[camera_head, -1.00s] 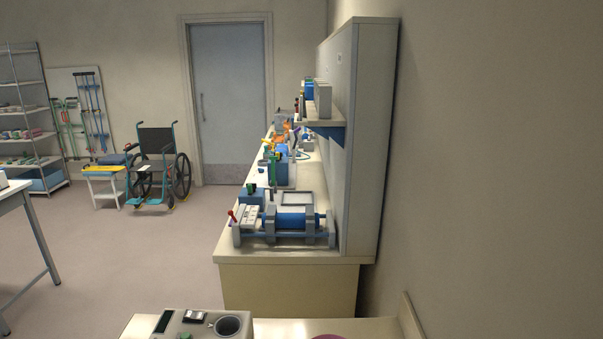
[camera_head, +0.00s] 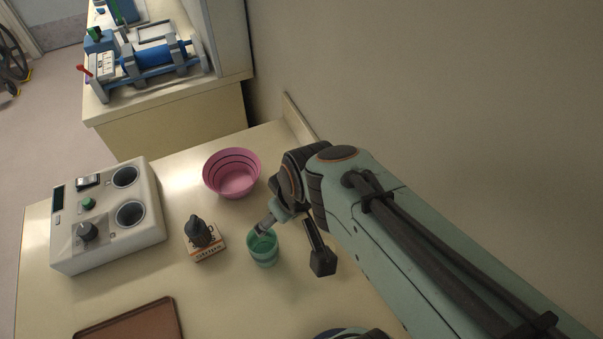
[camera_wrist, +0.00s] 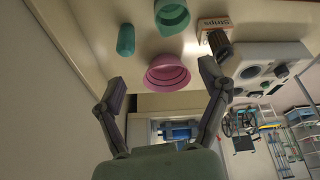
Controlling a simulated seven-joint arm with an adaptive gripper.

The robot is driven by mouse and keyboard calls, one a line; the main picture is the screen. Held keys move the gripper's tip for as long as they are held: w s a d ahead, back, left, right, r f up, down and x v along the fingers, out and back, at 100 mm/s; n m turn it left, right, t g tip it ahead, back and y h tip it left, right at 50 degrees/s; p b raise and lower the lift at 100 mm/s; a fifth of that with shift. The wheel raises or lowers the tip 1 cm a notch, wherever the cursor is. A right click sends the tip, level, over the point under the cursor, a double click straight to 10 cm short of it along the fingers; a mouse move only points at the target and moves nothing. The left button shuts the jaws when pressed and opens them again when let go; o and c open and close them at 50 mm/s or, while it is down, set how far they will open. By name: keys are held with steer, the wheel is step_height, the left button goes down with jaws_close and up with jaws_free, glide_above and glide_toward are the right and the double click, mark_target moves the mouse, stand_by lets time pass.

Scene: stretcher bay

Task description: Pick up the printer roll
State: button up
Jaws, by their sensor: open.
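I cannot pick out a printer roll for certain in either view. A small teal cylinder (camera_wrist: 125,39) lies or stands on the counter in the wrist view; it does not show in the head view, where my arm may hide it. My gripper (camera_wrist: 165,82) is open and empty, its two fingers wide apart in the wrist view. In the head view my gripper (camera_head: 292,245) is above the counter, with one dark fingertip beside the green cup (camera_head: 262,248) and the other end over the cup's rim. The cup also shows in the wrist view (camera_wrist: 171,16).
A pink bowl (camera_head: 232,178) stands behind the cup. Left of it are a Strips box (camera_head: 207,248) with a dark object (camera_head: 199,230), and a white device (camera_head: 105,215) with two round wells. A brown tray (camera_head: 130,322) lies in front. The wall is close on the right.

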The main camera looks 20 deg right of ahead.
steer(key=w+d+f+m+g, duration=0.1)
steer(key=w+d+f, duration=0.4)
steer(key=f, duration=0.4)
steer(key=s+d+f+g, duration=0.1)
steer(key=f, duration=0.1)
steer(key=s+d+f+m+g, duration=0.1)
steer(key=s+f, duration=0.1)
steer(key=f, duration=0.1)
steer(key=s+d+f+g, duration=0.1)
steer(key=s+f, duration=0.1)
steer(key=shift+s+d+f+m+h, duration=0.2)
steer(key=shift+d+f+m+h, duration=0.1)
steer(key=shift+d+f, duration=0.05)
steer(key=shift+s+d+f, duration=0.1)
steer(key=shift+f, duration=0.25)
step_height(320, 180, down, 6)
steer(key=shift+r, duration=0.1)
steer(key=c, duration=1.3)
